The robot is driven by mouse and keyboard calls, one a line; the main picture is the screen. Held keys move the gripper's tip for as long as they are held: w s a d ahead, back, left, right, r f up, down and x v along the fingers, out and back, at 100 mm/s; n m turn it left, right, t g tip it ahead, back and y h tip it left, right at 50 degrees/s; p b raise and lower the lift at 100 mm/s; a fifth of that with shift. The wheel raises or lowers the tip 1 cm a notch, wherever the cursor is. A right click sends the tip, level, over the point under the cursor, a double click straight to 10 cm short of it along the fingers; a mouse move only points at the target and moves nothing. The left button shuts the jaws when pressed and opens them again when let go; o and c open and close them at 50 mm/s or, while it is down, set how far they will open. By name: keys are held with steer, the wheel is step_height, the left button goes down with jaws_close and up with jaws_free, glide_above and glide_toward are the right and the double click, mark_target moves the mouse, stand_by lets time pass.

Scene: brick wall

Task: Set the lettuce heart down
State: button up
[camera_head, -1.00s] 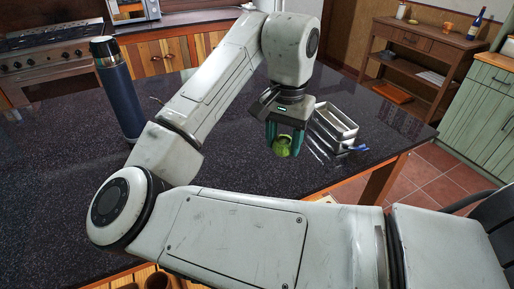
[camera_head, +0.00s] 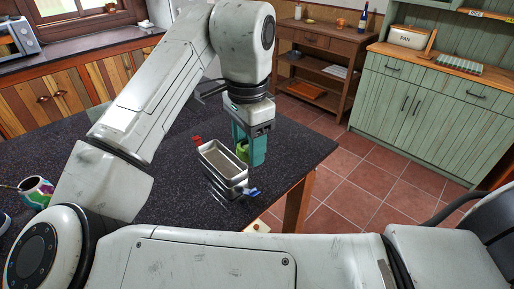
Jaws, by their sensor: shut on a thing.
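The green lettuce heart (camera_head: 242,152) is between the teal fingers of my gripper (camera_head: 250,150). My gripper points down and is shut on it. The lettuce is partly hidden by the fingers. They are at the far right part of the dark speckled table (camera_head: 150,195), just behind and right of a metal loaf tin (camera_head: 222,163). I cannot tell whether the lettuce touches the table top.
A blue-handled thing (camera_head: 253,191) lies at the tin's near end, with thin metal utensils beside the tin. A small red thing (camera_head: 197,141) is behind the tin. A colourful mug (camera_head: 37,190) stands at the left. The table's right edge is close to my gripper.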

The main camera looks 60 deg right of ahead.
steer(key=w+d+f+p, duration=0.1)
steer(key=w+d+f, duration=0.35)
steer(key=w, duration=0.35)
glide_above(222, 165)
steer(key=s, duration=0.1)
steer(key=f, duration=0.4)
steer(key=shift+a+f+p, duration=0.1)
steer(key=shift+a+p, duration=0.1)
steer(key=shift+p, duration=0.2)
steer(key=shift+w+d+f, duration=0.15)
steer(key=shift+w+f, duration=0.2)
steer(key=shift+f, duration=0.15)
steer(key=shift+w+f+p, duration=0.1)
steer(key=shift+f+p, duration=0.45)
steer(key=shift+f, duration=1.05)
steer(key=shift+f, duration=0.2)
steer(key=o, duration=1)
steer(key=shift+r, duration=0.1)
steer(key=shift+o, duration=0.2)
step_height(222, 165, up, 12)
steer(key=b, duration=0.2)
steer(key=shift+r, duration=0.15)
